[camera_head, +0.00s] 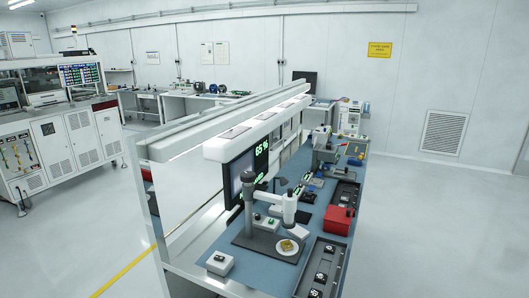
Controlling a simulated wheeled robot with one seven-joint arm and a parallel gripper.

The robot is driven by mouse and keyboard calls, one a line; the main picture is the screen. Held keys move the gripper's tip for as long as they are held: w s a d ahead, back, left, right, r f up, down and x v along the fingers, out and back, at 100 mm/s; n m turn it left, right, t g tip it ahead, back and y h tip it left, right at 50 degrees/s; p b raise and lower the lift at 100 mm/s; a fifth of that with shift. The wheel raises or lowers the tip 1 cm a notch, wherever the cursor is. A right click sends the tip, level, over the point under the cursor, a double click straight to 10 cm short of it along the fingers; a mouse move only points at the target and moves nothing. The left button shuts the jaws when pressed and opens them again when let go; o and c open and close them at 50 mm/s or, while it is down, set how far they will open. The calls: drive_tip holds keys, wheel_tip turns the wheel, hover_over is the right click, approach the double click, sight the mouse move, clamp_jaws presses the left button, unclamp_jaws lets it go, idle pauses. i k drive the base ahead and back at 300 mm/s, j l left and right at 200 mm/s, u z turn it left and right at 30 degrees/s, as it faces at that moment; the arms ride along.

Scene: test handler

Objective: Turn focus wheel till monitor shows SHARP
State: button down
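A dark monitor (232,170) stands at the back of the blue bench, below the white overhead light. Its upper right shows green "65 %". More green text lower down is partly hidden, and I cannot read it. In front of it stands a microscope-like device with a dark column (248,207), a white tube (289,208) and a dark grey base (270,238). A small plate (287,246) with a yellowish piece is on the base under the tube. The focus wheel is too small to make out for certain. My gripper is not in view.
A white box (220,262) with a dark top sits at the bench's near left. A red box (337,219) and dark trays (321,267) line the right edge. More equipment (325,148) stands further back on the bench. The grey floor right of the bench is clear.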

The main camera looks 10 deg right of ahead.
sight(248, 176)
drive_tip(key=l+u, duration=0.3)
drive_tip(key=l, duration=1.3)
drive_tip(key=j+u, duration=0.2)
drive_tip(key=j, duration=0.2)
drive_tip(key=i+j+u, duration=0.15)
drive_tip(key=j, duration=0.25)
drive_tip(key=j+u, duration=0.2)
drive_tip(key=j, duration=0.2)
drive_tip(key=i+j+u, duration=0.2)
drive_tip(key=j, duration=0.2)
drive_tip(key=i+u, duration=0.3)
drive_tip(key=i, duration=0.15)
drive_tip(key=i+u, duration=0.3)
drive_tip(key=i+l+u, duration=0.35)
drive_tip(key=l, duration=0.2)
